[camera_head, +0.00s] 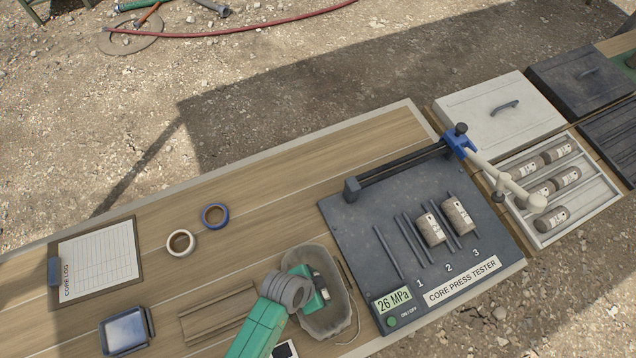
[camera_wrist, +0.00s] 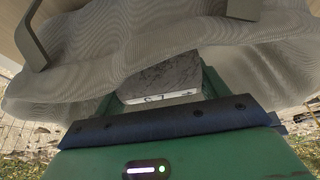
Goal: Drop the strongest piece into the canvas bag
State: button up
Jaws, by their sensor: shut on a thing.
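The canvas bag (camera_head: 330,318) is a grey open sack on the bench, left of the press tester. My gripper (camera_head: 318,288) is inside or just over its mouth, shut on a grey stone core. The core (camera_wrist: 165,76) shows in the wrist view between the green jaws, with the bag's cloth (camera_wrist: 90,45) around it. Two pale labelled cores, one (camera_head: 430,229) by number 2 and one (camera_head: 458,214) by number 3, lie on the core press tester (camera_head: 365,225). The slot by number 1 is empty. The tester's display (camera_head: 393,301) reads 26 MPa.
A white core tray (camera_head: 592,208) with several cores is at the right, near a white lid (camera_head: 490,115). A pale jointed arm with a blue clamp (camera_head: 459,143) reaches over the tester's far corner. Tape rolls (camera_head: 181,243) and a clipboard (camera_head: 98,262) lie left.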

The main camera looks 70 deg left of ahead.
jog(key=shift+f, duration=0.4)
dwell(0.4)
jog(key=o, duration=1.4)
jog(key=shift+c, duration=0.2)
jog(key=v, duration=0.8)
jog(key=shift+p, duration=0.4)
jog(key=shift+f, duration=0.1)
jog(key=shift+w, duration=0.1)
